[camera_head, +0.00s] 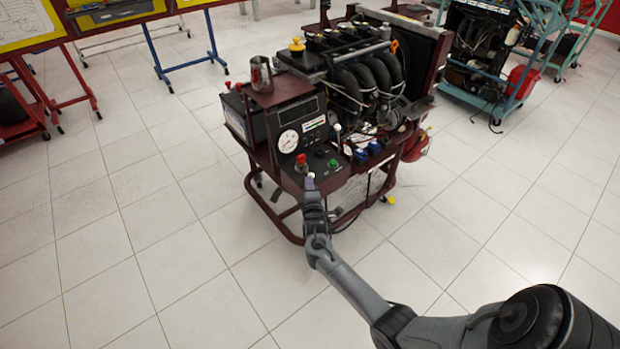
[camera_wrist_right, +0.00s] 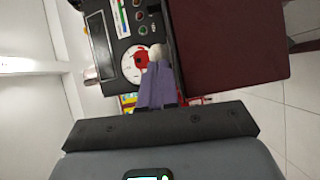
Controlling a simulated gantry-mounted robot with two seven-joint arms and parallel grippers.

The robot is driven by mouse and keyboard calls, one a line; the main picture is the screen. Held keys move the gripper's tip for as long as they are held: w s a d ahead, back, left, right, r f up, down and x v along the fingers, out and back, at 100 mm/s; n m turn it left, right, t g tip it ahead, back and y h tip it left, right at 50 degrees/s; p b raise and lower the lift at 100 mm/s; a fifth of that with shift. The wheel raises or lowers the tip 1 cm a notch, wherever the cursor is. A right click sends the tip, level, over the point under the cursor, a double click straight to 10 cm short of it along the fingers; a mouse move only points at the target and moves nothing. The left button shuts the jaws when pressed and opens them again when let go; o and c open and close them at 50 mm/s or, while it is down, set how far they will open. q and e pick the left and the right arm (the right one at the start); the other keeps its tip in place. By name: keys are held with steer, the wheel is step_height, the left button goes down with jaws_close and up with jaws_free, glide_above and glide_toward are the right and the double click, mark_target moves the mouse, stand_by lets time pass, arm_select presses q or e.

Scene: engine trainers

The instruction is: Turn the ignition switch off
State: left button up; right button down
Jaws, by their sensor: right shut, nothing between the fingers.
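The engine trainer's control panel (camera_head: 320,172) stands at the front of a dark red wheeled stand. It carries a red mushroom button (camera_head: 301,160), a green button (camera_head: 333,163) and a lever with a white knob (camera_head: 337,128). I cannot tell for sure which control is the ignition switch. My right gripper (camera_head: 310,184) is at the panel's front edge, shut and empty. In the right wrist view its purple fingers (camera_wrist_right: 158,86) are together, just below a small white knob (camera_wrist_right: 157,52). I cannot tell if they touch it. The red button (camera_wrist_right: 141,61) shows beside the knob.
A round gauge (camera_head: 288,141) and a metal jug (camera_head: 261,73) are on the stand, with the engine (camera_head: 365,75) behind. Another trainer on a teal frame (camera_head: 545,55) stands at the right. The tiled floor (camera_head: 130,230) at the left is clear.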

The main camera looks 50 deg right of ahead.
mark_target(323, 181)
steer(key=shift+s+d+r+n+t+y+p, duration=0.15)
steer(key=shift+s+d+n+t+y+p, duration=0.3)
steer(key=shift+d+n+t+y+p, duration=0.3)
steer(key=shift+s+d+n+t+y+p, duration=0.25)
steer(key=shift+d+n+t+y+p, duration=0.2)
steer(key=shift+n+t+y, duration=0.45)
steer(key=shift+s+d+n+t+y, duration=0.25)
steer(key=shift+d+n+y, duration=0.35)
steer(key=shift+y, duration=0.45)
steer(key=shift+d+n+t+y, duration=0.3)
steer(key=shift+d+n+y, duration=0.2)
steer(key=shift+y, duration=0.2)
steer(key=shift+w+d, duration=0.1)
steer(key=shift+d, duration=0.5)
